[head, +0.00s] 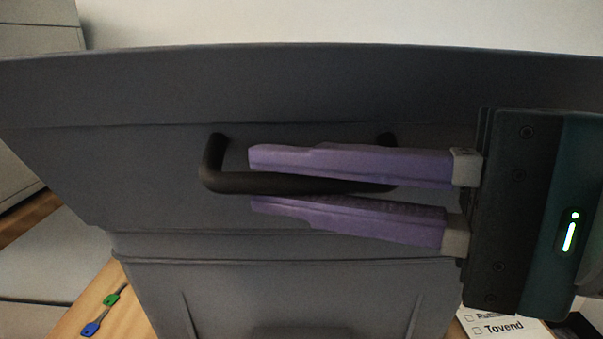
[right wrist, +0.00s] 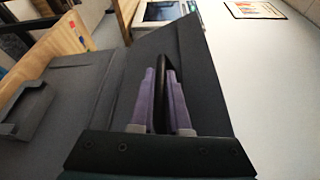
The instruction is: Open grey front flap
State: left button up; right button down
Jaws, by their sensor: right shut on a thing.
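The grey front flap (head: 110,160) fills most of the head view, a wide dark grey panel with a black bar handle (head: 212,165) on its face. My right gripper (head: 250,180) comes in from the right, its two purple fingers above and below the handle's bar. It is shut on the handle. In the right wrist view the flap (right wrist: 195,75) stands behind the fingers, and the black handle (right wrist: 161,85) runs between the purple fingers of the right gripper (right wrist: 162,75). My left gripper is not in view.
Below the flap is a grey body (head: 270,290) with a recess. A green tag (head: 111,299) and a blue tag (head: 91,328) lie on the wooden surface at lower left. A white printed card (head: 500,325) lies at lower right. A pale wall (head: 340,22) is behind.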

aim_at(282, 134)
dwell(0.8)
jog(key=shift+r+p, duration=0.2)
jog(key=shift+p, duration=0.1)
jog(key=w+r+m+p, duration=0.1)
jog(key=w+m+p, duration=0.1)
jog(key=p, duration=0.3)
jog(key=shift+r+g+h, duration=0.4)
jog(key=shift+w+f+p, duration=0.1)
jog(key=shift+w+p, duration=0.05)
jog(key=shift+p, duration=0.15)
jog(key=shift+f, duration=0.1)
